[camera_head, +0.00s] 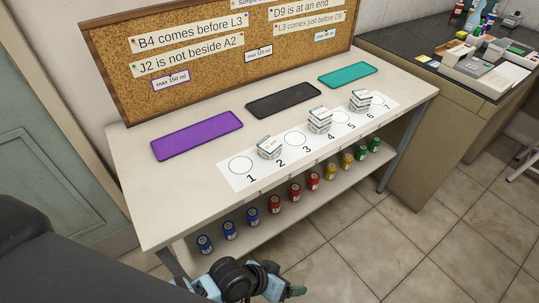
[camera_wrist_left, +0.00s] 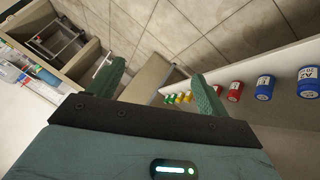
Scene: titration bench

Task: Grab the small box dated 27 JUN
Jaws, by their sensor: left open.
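Small white boxes stand on the numbered strip (camera_head: 262,168) on the bench top. One lower box (camera_head: 269,147) is at 2, a taller stack (camera_head: 319,121) is at 4, and another stack (camera_head: 360,101) is at 6. Their printing is too small to read, so I cannot tell which is dated 27 JUN. My left gripper (camera_head: 283,286) is low in front of the bench, apart from the boxes. In the left wrist view its green fingers (camera_wrist_left: 160,88) are spread with nothing between them. The boxes do not show in that view. My right gripper is not in view.
Purple (camera_head: 197,135), black (camera_head: 284,99) and teal (camera_head: 348,74) mats lie behind the strip. Blue, red, yellow and green jars stand on the lower shelf (camera_head: 265,231). A corkboard (camera_head: 205,50) with notes stands behind. A dark-topped counter (camera_head: 420,55) is at right.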

